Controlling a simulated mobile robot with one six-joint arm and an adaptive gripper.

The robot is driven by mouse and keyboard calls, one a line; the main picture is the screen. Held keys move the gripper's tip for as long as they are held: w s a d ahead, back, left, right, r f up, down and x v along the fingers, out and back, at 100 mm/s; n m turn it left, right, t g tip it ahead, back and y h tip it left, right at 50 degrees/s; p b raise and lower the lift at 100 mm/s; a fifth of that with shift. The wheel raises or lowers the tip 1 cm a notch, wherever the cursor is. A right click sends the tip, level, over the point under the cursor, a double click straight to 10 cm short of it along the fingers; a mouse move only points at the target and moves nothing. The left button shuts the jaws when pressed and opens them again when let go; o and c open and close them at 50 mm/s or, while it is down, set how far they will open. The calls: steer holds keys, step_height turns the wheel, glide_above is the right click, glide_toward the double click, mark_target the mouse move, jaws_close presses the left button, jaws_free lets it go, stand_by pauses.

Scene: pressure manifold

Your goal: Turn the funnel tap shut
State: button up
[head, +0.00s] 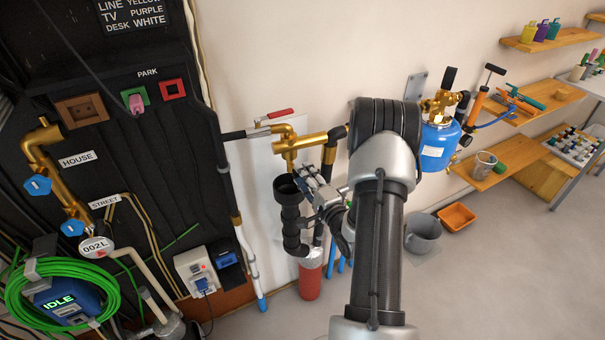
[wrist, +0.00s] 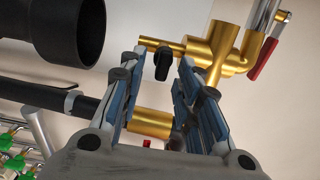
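A brass tap body (head: 300,143) on the wall pipe stands above a black funnel (head: 287,190); both also show in the wrist view, the brass body (wrist: 216,52) at upper right and the funnel (wrist: 66,28) at upper left. A small black handle (wrist: 163,63) shows in the wrist view near a thin brass stem, and looks like the tap's handle. My gripper (head: 304,176) is just below the brass body, beside the funnel. Its fingers (wrist: 163,75) are open, with the handle appearing between their tips. I cannot tell whether they touch it. In the head view the handle cannot be made out.
A red-handled lever (head: 280,114) sits on the pipe just above the brass body. The black panel (head: 150,150) with pipes and sockets is at left. A blue tank (head: 438,145) with brass fittings is at right. A grey bucket (head: 422,233) stands on the floor.

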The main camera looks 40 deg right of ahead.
steer(key=v, duration=1)
steer(key=shift+a, duration=0.1)
